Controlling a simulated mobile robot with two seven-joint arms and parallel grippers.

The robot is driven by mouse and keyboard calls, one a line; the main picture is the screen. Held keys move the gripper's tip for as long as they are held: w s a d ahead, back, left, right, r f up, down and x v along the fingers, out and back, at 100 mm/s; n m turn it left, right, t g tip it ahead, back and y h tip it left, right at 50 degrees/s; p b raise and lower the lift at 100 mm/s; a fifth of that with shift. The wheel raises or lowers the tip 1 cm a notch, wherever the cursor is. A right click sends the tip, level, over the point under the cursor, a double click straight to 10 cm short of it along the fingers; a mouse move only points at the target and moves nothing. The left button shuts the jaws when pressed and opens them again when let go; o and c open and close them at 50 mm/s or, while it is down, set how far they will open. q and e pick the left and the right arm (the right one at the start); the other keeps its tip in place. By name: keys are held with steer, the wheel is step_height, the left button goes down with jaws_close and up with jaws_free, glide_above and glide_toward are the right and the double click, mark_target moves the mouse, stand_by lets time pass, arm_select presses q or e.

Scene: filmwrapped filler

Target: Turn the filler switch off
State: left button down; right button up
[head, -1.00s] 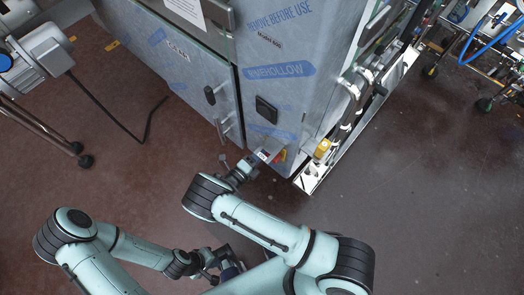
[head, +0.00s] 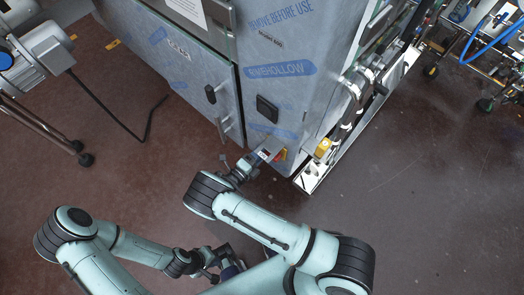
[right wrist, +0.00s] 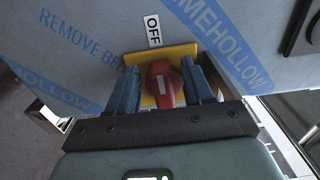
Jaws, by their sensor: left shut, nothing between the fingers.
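The filler switch is a red knob (right wrist: 163,84) on a yellow plate (right wrist: 178,53), in the middle of the right wrist view. A white OFF label (right wrist: 153,31) is above the plate. In the head view, the switch's yellow and red edge (head: 281,154) shows low on the cabinet, partly hidden by my right gripper. My right gripper (right wrist: 163,88) has one finger on each side of the knob. A gap shows at the left finger; the right finger is very close to the knob. My left gripper (head: 216,272) is shut and empty, low over the floor, away from the cabinet.
A shiny metal rail (head: 312,176) and a yellow part (head: 323,147) are right of the switch. A motor unit (head: 45,47) stands at the left.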

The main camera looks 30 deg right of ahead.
steer(key=b+v, duration=0.1)
steer(key=v, duration=1.2)
steer(key=shift+a, duration=0.2)
